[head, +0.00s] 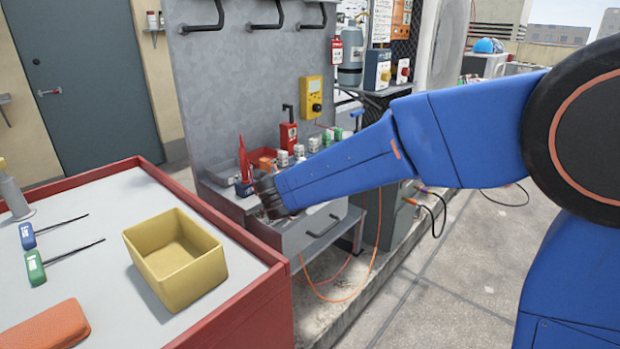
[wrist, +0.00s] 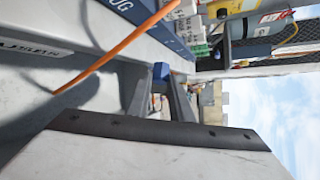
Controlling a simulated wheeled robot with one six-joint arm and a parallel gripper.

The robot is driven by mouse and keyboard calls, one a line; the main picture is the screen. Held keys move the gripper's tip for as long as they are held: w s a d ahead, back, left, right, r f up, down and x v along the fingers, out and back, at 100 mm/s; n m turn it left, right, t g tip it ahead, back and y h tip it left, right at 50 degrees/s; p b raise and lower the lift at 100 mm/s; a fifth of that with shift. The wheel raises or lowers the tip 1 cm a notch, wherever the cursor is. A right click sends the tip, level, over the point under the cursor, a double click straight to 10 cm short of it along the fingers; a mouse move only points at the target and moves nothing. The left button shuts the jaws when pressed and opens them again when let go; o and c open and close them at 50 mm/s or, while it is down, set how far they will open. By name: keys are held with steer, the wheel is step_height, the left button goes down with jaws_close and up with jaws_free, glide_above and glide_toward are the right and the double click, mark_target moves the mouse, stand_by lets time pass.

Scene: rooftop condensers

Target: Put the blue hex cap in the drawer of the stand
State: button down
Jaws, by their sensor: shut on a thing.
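The blue hex cap (wrist: 161,72) shows in the wrist view between the fingertips of my gripper (wrist: 160,88), which is shut on it. In the head view, my wrist end reaches over the grey stand beside the red cart; it hides the fingers and cap. The stand's drawer (head: 322,236) stands pulled out, with a dark handle on its front. My gripper is at the drawer's left part, above it; the exact height of the cap over the drawer floor cannot be told. Part of the drawer's inside is hidden by my arm.
The red cart carries a yellow bin (head: 176,260) and hand tools.

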steer(key=c, duration=1.6)
jaws_free()
steer(key=r+v, duration=0.1)
steer(key=v, duration=1.1)
steer(key=d+r+n+y, duration=0.8)
steer(key=d+n, duration=0.1)
steer(key=n, duration=0.4)
steer(key=s+d+f+n+g+h, duration=0.1)
steer(key=s+d+f+n+g, duration=0.2)
steer(key=s+d+f, duration=0.3)
steer(key=s+d+f+n+g+h, duration=0.2)
steer(key=s+d+f+n, duration=0.3)
steer(key=s+d, duration=0.6)
steer(key=s+d+f+n+g+h, duration=0.2)
steer(key=s+d+f+n+g, duration=0.1)
steer(key=s+d+f, duration=0.5)
steer(key=shift+s+d+f+n+g, duration=0.15)
steer(key=shift+s+d, duration=0.1)
steer(key=shift+s, duration=0.25)
steer(key=shift+s+d+r+n+g, duration=0.1)
steer(key=shift+s+d, duration=0.2)
steer(key=shift+s, duration=0.25)
steer(key=shift+s+d+f+n+g, duration=0.15)
steer(key=shift+s+d, duration=0.1)
steer(key=shift+s, duration=0.25)
